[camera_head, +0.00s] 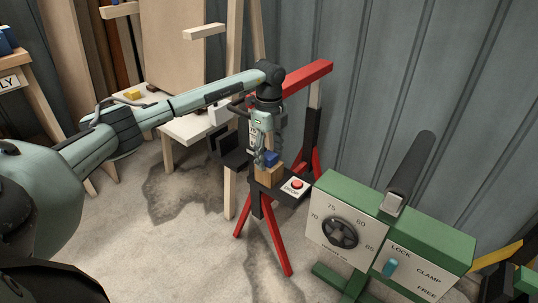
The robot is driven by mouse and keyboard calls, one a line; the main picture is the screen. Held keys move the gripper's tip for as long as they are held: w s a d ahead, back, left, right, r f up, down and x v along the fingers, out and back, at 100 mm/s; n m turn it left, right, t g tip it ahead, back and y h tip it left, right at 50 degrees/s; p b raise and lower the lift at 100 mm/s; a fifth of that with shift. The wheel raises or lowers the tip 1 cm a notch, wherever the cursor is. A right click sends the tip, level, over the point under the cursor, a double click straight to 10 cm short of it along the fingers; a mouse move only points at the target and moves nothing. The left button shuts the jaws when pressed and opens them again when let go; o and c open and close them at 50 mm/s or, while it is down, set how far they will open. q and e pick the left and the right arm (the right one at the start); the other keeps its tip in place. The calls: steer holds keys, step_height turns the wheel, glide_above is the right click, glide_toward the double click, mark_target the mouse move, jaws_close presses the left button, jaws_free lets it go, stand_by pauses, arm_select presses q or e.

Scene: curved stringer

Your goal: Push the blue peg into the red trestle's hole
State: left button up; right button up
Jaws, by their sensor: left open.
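The red trestle (308,76) stands in the middle, with a red top beam and splayed red legs. A small blue piece, which looks like the blue peg (269,158), shows just above a tan wooden block (269,174) on the trestle's dark lower bracket. My left gripper (262,159) points down from above, open, right at the blue piece. I cannot tell whether its fingers touch it. The hole cannot be made out; the gripper and block cover that area. My right gripper is out of view.
A white plate with a red button (296,185) sits right of the block. A green machine (420,237) with a dial and black handle stands at front right. A pale bench (190,127) is behind my left arm. The concrete floor (165,235) is open at front left.

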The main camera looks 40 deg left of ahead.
arm_select(q)
step_height(320, 180, up, 12)
stand_by(0.4)
steer(key=shift+f, duration=0.1)
stand_by(0.3)
